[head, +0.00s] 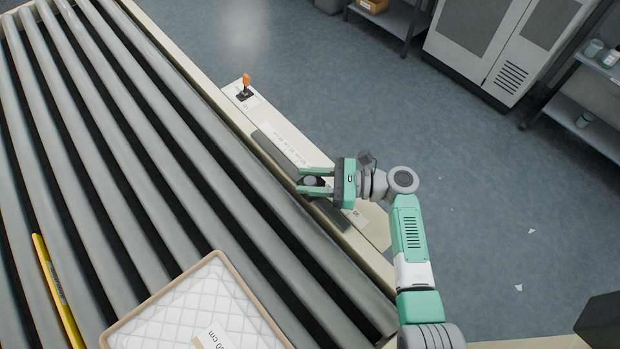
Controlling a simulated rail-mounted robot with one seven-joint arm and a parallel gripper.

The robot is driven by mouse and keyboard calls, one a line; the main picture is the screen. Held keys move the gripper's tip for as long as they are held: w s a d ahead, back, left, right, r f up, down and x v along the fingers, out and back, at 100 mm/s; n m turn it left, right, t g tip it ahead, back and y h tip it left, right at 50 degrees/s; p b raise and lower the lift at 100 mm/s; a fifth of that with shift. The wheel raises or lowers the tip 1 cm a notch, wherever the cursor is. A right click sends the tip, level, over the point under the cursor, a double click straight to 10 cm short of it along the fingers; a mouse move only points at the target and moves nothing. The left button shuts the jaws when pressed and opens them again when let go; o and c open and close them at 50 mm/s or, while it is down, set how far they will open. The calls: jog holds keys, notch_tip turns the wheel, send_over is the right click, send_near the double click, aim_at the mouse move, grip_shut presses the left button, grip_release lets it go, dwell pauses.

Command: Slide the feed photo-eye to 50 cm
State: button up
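The feed photo-eye (312,182) shows as a small dark block with a round grey top on a dark rail (275,152) along the beige side ledge. A pale printed scale (285,143) runs beside the rail; its figures are too small to read. My gripper (308,181) reaches in from the right, with its two green fingers on either side of the photo-eye. I cannot tell whether the fingers touch it. A quilted white pad (190,310) in a tan-edged frame lies on the rollers, with a label ending in "0 cm" (213,340).
Grey rollers (150,150) fill the left side. An orange-handled lever (246,82) stands on the ledge beyond the rail. A yellow bar (58,290) lies on the rollers. The floor to the right is mostly clear, with cabinets (495,45) and shelves at the back.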

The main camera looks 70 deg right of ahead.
grip_shut()
jog(key=w+d+b, duration=0.1)
jog(key=w, duration=0.1)
jog(key=w+d+b, duration=0.1)
jog(key=w+d, duration=0.1)
jog(key=w, duration=0.1)
jog(key=w+d+b, duration=0.1)
jog(key=w, duration=0.2)
jog(key=shift+d+f+b, duration=0.2)
jog(key=shift+d+b, duration=0.1)
jog(key=shift+b, duration=0.1)
jog(key=shift+w+d+r, duration=0.15)
jog(key=shift+w, duration=0.25)
jog(key=shift+o, duration=2.1)
grip_release()
jog(key=p+v, duration=0.1)
jog(key=v, duration=0.7)
